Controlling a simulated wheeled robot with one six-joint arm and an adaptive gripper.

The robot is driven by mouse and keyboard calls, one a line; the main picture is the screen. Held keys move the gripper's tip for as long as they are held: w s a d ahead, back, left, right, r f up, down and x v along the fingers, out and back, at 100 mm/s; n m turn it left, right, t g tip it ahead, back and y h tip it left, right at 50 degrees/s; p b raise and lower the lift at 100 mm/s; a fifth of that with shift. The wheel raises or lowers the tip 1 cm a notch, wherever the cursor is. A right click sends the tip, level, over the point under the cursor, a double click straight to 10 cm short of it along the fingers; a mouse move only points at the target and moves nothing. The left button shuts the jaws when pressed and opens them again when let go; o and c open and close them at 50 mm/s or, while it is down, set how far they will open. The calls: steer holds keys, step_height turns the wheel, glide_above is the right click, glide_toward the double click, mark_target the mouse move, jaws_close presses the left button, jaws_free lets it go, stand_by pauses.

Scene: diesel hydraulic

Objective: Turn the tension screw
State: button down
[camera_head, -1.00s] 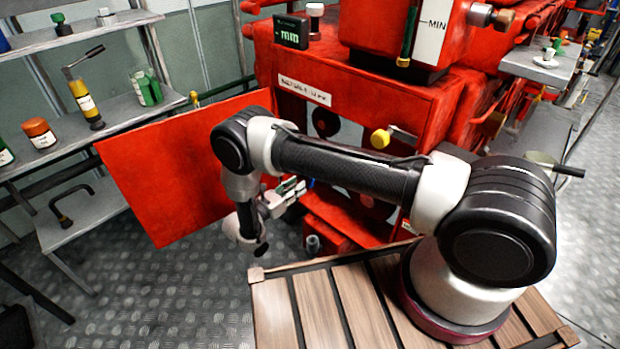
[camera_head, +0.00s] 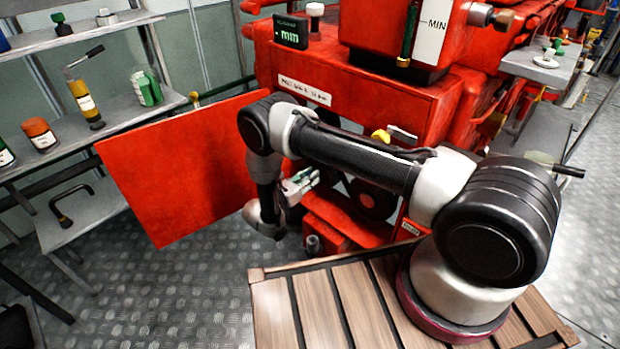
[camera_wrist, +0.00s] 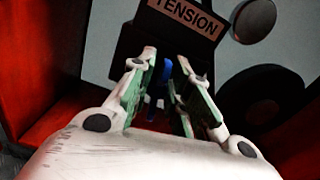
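My gripper (camera_wrist: 166,62) is open in the wrist view, its two green-padded fingers apart. A blue part (camera_wrist: 164,72), which looks like the tension screw, shows in the gap between the fingers. I cannot tell whether it is between the pads or just beyond them. A dark block with a TENSION label (camera_wrist: 185,14) is above it. In the head view my gripper (camera_head: 308,180) is low at the front opening of the red machine (camera_head: 400,105); the blue part cannot be made out there.
A red panel (camera_head: 170,170) stands open to the left of my arm. In the wrist view a dark round wheel (camera_wrist: 262,98) and a grey disc (camera_wrist: 254,20) are right of the fingers. A shelf (camera_head: 120,120) with bottles stands at the left.

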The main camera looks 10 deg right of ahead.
stand_by(0.3)
steer(key=shift+s+d+m, duration=0.1)
steer(key=shift+s+m, duration=0.05)
steer(key=shift+m, duration=1.3)
steer(key=shift+s+m, duration=0.1)
steer(key=shift+m, duration=1.35)
steer(key=c, duration=1.6)
jaws_free()
steer(key=v, duration=1.2)
